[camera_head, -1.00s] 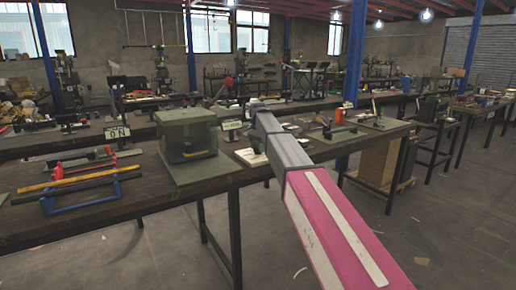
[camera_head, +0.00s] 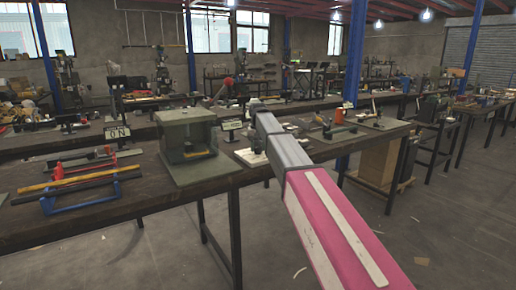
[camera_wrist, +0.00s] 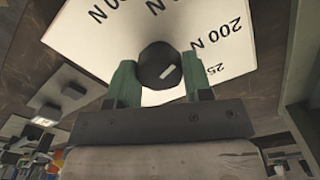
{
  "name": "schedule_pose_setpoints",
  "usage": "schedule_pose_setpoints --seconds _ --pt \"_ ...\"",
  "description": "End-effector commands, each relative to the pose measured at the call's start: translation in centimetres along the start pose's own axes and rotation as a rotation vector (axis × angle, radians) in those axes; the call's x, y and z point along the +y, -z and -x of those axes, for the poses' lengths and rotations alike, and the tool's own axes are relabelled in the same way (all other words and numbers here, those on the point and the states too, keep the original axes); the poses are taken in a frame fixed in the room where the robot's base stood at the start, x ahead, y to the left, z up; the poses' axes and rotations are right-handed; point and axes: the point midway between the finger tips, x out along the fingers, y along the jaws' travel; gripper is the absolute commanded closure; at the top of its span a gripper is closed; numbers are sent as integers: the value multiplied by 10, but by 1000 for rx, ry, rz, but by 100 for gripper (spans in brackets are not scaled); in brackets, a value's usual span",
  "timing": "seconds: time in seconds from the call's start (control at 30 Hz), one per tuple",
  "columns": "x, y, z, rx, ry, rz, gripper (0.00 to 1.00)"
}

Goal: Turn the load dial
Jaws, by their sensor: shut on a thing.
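In the wrist view the load dial's round black knob (camera_wrist: 154,57) stands on a white plate (camera_wrist: 95,38) printed with "200 N", "25" and other partly cut-off numbers. A short white mark on the knob's face points toward the upper right. My gripper (camera_wrist: 160,82) has its two green fingers on either side of the knob and is shut on it. In the head view my arm reaches over the bench, and the fingers and knob are hidden there.
A grey-green box with a clear front (camera_head: 188,145) stands on the bench (camera_head: 120,207) left of my arm. Further left is a blue stand (camera_head: 90,198) holding bars. A small sign (camera_head: 232,125) stands behind the box's right side. The floor at right front is open.

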Motion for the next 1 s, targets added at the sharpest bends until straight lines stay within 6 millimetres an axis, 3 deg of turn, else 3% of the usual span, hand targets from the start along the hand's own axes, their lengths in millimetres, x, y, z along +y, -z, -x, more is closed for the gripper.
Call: schedule_pose_setpoints --seconds 1.0 --pt "0 0 0 1 0 949 78"
